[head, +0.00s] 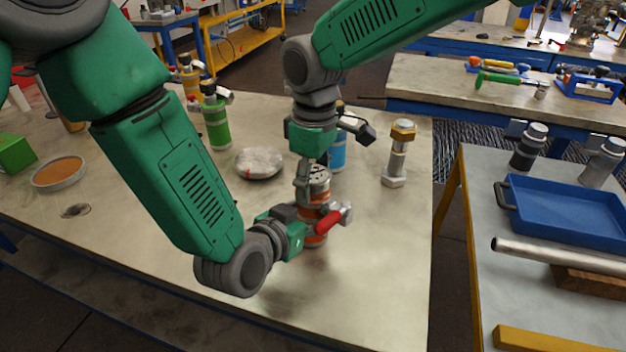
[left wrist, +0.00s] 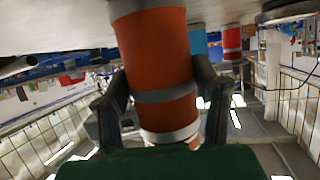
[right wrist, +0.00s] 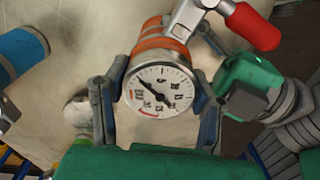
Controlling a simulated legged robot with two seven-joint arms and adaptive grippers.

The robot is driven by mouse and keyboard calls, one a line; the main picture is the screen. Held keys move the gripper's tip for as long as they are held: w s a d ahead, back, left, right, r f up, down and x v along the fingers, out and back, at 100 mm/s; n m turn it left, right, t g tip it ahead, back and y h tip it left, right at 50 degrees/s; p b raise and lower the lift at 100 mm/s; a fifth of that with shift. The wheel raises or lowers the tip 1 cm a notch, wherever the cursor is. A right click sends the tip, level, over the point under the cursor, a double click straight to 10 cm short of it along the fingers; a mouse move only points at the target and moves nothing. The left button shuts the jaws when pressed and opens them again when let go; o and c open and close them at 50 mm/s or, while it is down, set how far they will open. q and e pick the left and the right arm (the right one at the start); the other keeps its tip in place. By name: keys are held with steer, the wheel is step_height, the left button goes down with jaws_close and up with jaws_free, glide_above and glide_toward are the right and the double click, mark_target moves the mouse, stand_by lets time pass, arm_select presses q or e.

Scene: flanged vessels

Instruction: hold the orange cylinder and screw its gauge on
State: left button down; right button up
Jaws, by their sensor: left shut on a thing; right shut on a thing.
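The orange cylinder (head: 316,241) with grey bands stands upright on the table in the head view. My left gripper (head: 303,222) is shut on its side; in the left wrist view its fingers flank the orange body (left wrist: 162,55). The round gauge (right wrist: 158,90), with a white face and black needle, faces the right wrist camera at the cylinder's top end. My right gripper (right wrist: 158,105) is shut on the gauge from above; its fingers lie on both sides. The joint between gauge and cylinder is hidden, so I cannot tell whether they touch.
A red handle (head: 329,221) with a silver part sits close beside the cylinder. A blue cylinder (head: 337,155), a green cylinder (head: 216,122), a pale round lump (head: 259,162) and a steel fitting (head: 397,155) stand behind. The table's front right is clear.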

steer(key=o, duration=1.3)
steer(key=shift+r, duration=2.3)
steer(key=shift+w+d+r+n, duration=0.1)
steer(key=shift+r+n, duration=0.8)
steer(key=shift+r, duration=0.8)
